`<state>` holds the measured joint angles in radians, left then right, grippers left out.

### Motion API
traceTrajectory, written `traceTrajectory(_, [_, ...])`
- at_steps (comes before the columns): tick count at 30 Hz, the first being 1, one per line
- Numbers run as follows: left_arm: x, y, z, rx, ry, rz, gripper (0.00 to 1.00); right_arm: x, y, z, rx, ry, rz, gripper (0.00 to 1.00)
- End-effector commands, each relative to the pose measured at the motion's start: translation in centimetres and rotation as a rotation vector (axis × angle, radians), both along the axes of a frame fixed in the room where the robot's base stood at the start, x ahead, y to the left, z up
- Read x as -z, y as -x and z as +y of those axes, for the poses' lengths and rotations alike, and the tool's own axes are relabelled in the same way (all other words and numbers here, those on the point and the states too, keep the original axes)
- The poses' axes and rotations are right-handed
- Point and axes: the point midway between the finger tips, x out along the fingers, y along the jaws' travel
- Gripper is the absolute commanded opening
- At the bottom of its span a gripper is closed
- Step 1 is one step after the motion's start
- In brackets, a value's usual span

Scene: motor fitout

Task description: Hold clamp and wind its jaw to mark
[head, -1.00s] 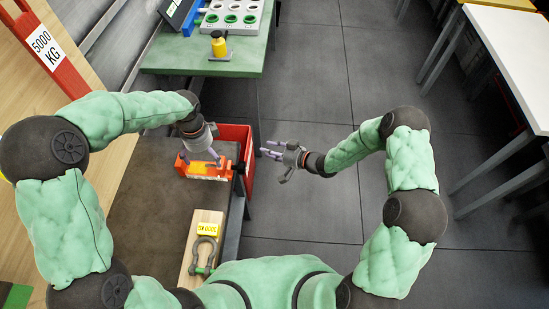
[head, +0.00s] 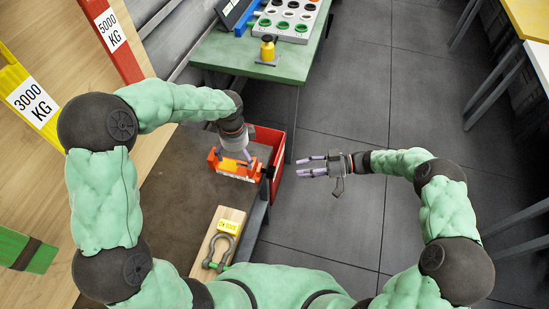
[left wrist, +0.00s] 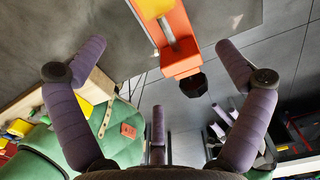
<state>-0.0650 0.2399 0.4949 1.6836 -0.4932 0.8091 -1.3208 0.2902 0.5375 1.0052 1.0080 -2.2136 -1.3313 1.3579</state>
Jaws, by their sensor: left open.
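The orange-red clamp (head: 240,173) sits at the edge of the dark work surface. In the left wrist view the clamp (left wrist: 176,62) shows its orange body, a metal screw, a yellow part and a black knob at its near end. My left gripper (head: 237,157) is right above the clamp in the head view. Its two purple fingers (left wrist: 160,52) are spread wide with the clamp between them in the picture, not gripped. My right gripper (head: 299,166) is empty over the floor, to the right of the clamp, its fingers apart and pointing left. The mark cannot be made out.
A shackle (head: 217,253) lies on a wooden board (head: 199,266) with a yellow tag nearer me. A green table (head: 292,68) with a yellow bottle (head: 267,48) is further back.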

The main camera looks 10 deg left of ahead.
Motion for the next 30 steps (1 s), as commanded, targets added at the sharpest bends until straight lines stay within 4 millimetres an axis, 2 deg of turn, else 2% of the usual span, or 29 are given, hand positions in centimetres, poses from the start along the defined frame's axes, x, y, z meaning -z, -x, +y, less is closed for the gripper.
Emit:
traceTrajectory(12, [6.7,0.1,0.0,0.000,0.000,0.005,1.00,0.0,0.0,0.0,0.001,0.000,-0.001,0.39])
traceTrajectory(16, [8.3,0.1,0.0,0.000,0.000,0.003,1.00,0.0,0.0,0.0,0.002,-0.001,-0.001,0.39])
traceTrajectory(22, [9.8,0.1,0.0,0.000,0.001,0.002,1.00,0.0,0.0,0.0,0.002,-0.001,-0.001,0.39])
traceTrajectory(30, [10.1,0.0,0.0,0.000,0.001,0.001,1.00,0.0,0.0,0.0,0.002,-0.001,-0.001,0.39])
